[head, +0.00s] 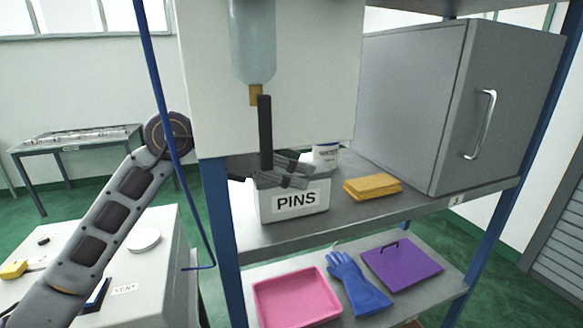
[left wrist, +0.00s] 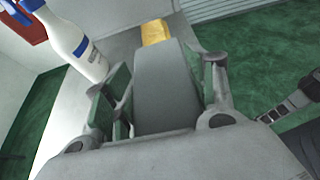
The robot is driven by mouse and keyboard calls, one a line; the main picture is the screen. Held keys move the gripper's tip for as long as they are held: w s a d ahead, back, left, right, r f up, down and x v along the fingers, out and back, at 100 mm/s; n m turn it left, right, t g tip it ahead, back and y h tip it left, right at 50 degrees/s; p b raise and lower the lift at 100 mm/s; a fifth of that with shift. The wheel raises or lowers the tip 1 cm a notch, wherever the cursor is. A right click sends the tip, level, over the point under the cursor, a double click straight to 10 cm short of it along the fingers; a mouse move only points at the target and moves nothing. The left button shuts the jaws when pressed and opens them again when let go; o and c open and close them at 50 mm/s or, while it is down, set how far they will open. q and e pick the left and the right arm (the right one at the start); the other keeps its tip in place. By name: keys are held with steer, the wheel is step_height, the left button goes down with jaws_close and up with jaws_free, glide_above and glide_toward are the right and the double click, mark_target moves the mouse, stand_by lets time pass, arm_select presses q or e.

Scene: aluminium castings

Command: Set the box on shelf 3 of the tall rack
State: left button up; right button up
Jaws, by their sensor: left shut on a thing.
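A white box labelled PINS (head: 295,203) is at the left front of the rack's upper visible shelf (head: 420,207). A small tag on that shelf's front edge seems to read 3. The box looks upright; I cannot tell whether its bottom touches the shelf. My left gripper (head: 284,178) is at the top of the box and shut on it. In the left wrist view the two fingers (left wrist: 165,100) stand on either side of a grey surface. My right gripper does not show clearly in either view.
A grey cabinet (head: 420,105) fills the right. A blue post (head: 220,220) stands at left. Below are a pink tray (head: 297,298), blue glove (head: 357,285) and purple board (head: 402,265).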

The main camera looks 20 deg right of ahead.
arm_select(q)
steer(key=o, duration=1.2)
steer(key=shift+w+a+f, duration=0.1)
steer(key=shift+a, duration=0.05)
steer(key=o, duration=0.5)
steer(key=shift+a, duration=0.15)
steer(key=shift+c, duration=0.2)
steer(key=shift+r, duration=0.25)
steer(key=shift+a, duration=0.35)
steer(key=b+v, duration=0.1)
steer(key=v, duration=0.4)
steer(key=shift+a, duration=0.15)
steer(key=shift+a+r+b, duration=0.3)
steer(key=shift+a+r, duration=0.1)
steer(key=shift+a, duration=0.2)
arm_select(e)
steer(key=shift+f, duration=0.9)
